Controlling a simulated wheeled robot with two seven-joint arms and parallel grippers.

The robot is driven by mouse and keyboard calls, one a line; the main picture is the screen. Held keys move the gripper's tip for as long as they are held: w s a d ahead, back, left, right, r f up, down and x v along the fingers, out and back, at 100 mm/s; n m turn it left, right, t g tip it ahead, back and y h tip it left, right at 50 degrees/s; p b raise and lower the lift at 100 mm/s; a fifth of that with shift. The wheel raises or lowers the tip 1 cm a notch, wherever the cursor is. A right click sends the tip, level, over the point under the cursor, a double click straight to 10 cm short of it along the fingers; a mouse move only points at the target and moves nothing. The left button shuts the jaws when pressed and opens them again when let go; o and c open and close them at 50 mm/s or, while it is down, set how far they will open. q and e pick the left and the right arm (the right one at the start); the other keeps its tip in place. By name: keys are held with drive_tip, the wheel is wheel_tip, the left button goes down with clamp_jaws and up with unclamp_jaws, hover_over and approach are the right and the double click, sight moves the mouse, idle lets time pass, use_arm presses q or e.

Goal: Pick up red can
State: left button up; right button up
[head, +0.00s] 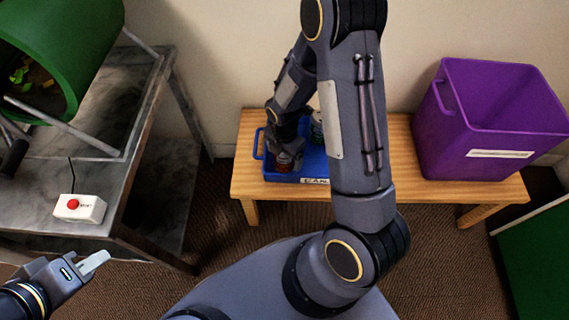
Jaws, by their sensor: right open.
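A dark red can (283,167) stands in the front left part of a blue tray (313,162) on the wooden bench. My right gripper (285,154) is over the can, with its jaws open and close around or beside it; the exact contact is hidden. My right forearm covers the right part of the tray. A greenish can (317,124) shows partly behind the arm. My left gripper (95,262) is at the lower left, away from the tray; from this angle its finger gap does not show.
A purple bin (447,135) stands on the right of the wooden bench (247,190). At left, a grey table (130,175) carries a green drum (95,50) and a white box with a red button (80,208). A green surface (540,265) is at lower right.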

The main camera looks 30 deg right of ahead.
drive_tip(key=shift+r, duration=0.1)
drive_tip(key=c, duration=1.3)
drive_tip(key=shift+o, duration=0.2)
